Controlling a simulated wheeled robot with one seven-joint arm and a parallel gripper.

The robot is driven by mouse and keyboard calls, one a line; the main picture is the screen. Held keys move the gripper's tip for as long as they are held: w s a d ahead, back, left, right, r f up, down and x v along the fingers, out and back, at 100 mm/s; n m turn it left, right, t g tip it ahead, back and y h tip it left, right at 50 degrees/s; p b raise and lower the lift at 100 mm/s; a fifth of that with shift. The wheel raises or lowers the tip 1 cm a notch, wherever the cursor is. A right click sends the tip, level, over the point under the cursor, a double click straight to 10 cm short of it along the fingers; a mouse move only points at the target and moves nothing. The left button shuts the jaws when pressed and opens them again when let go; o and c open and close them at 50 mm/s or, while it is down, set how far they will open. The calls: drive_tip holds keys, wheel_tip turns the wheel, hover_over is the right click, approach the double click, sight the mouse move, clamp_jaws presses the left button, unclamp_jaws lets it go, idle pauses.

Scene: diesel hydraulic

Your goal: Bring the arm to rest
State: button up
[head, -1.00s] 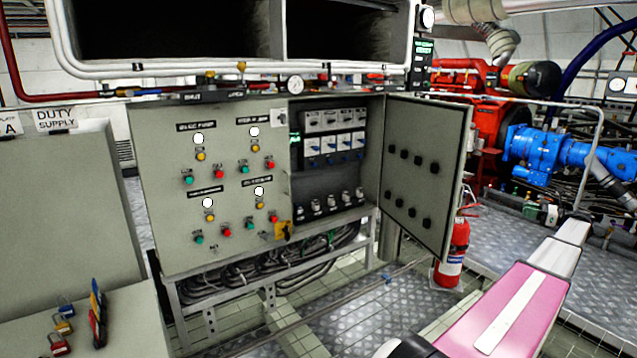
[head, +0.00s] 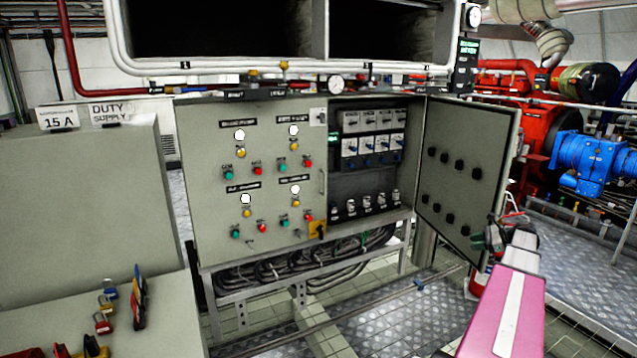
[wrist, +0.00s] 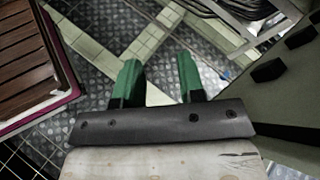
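My gripper (wrist: 158,85) shows in the wrist view with its two green fingers apart and nothing between them. Below it are chequer plate and pale floor tiles. In the head view my pink and white arm reaches up from the bottom right. The gripper end (head: 492,236) is small there, in front of the open cabinet door (head: 462,180); I cannot tell whether it touches the door. The door also shows at the right of the wrist view (wrist: 285,95), beside the gripper.
The grey control cabinet (head: 215,190) stands open on a frame with cables beneath. A grey bench (head: 170,325) with several padlocks is at lower left. A red engine (head: 540,125) and blue pump (head: 580,155) are at right. Chequer-plate floor (head: 385,320) lies clear before the cabinet.

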drive_tip(key=s+a+f+n+g+h, duration=0.2)
drive_tip(key=s+a+f+n, duration=0.15)
drive_tip(key=a, duration=0.95)
drive_tip(key=s+a+f+n+g+h, duration=0.25)
drive_tip(key=a+f+n, duration=0.25)
drive_tip(key=a, duration=0.8)
drive_tip(key=s+a+f+n+g+h, duration=0.1)
drive_tip(key=s+a+n+h, duration=0.2)
drive_tip(key=s+a+n, duration=0.3)
drive_tip(key=s+a+f+n+g+h, duration=0.1)
drive_tip(key=s+a+n, duration=0.5)
drive_tip(key=a, duration=0.7)
drive_tip(key=shift+s+f+h, duration=0.8)
drive_tip(key=shift+s+h, duration=0.25)
drive_tip(key=shift+d, duration=0.1)
